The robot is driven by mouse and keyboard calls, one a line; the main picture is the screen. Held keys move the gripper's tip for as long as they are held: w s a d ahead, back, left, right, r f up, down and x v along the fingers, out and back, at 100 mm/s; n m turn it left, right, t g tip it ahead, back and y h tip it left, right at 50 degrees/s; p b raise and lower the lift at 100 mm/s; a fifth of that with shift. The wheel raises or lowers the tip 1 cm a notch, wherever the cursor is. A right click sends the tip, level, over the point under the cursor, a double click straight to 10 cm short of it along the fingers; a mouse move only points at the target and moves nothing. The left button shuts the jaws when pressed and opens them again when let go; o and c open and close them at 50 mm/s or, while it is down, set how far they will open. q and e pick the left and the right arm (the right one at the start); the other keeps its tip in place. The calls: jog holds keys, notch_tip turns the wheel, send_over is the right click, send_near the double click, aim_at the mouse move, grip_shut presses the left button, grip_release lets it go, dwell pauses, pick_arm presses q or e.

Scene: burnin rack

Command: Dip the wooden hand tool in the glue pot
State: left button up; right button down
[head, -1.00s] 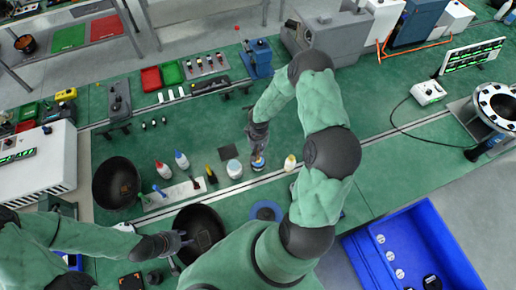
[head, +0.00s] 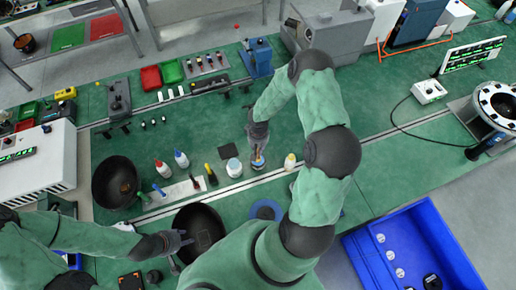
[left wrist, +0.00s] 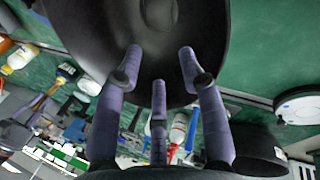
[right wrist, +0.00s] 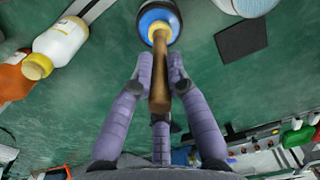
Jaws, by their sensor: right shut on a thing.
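The wooden hand tool (right wrist: 160,85) has a brown handle and a yellow collar at its far end. My right gripper (right wrist: 160,70) is shut on the handle. The tool's far end is over or in a round blue pot (right wrist: 175,20), which seems to be the glue pot; the working end is hidden, so I cannot tell how deep it is. In the head view my right gripper (head: 258,138) is just above the pot (head: 258,164) on the green bench.
A yellow-capped bottle (head: 290,161) stands right of the pot. A white jar (head: 234,168) and dark square pad (head: 228,150) are left of it. Two black pans (head: 199,226) and several bottles are further left.

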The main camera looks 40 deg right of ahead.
jog(key=shift+f+b, duration=0.3)
dwell(0.4)
jog(key=shift+s+a+f+b, duration=0.1)
jog(key=shift+b, duration=0.3)
dwell(1.8)
jog(key=shift+r+p, duration=0.5)
jog(key=shift+r, duration=0.3)
jog(key=shift+r+p, duration=1.45)
jog(key=shift+r, duration=1.35)
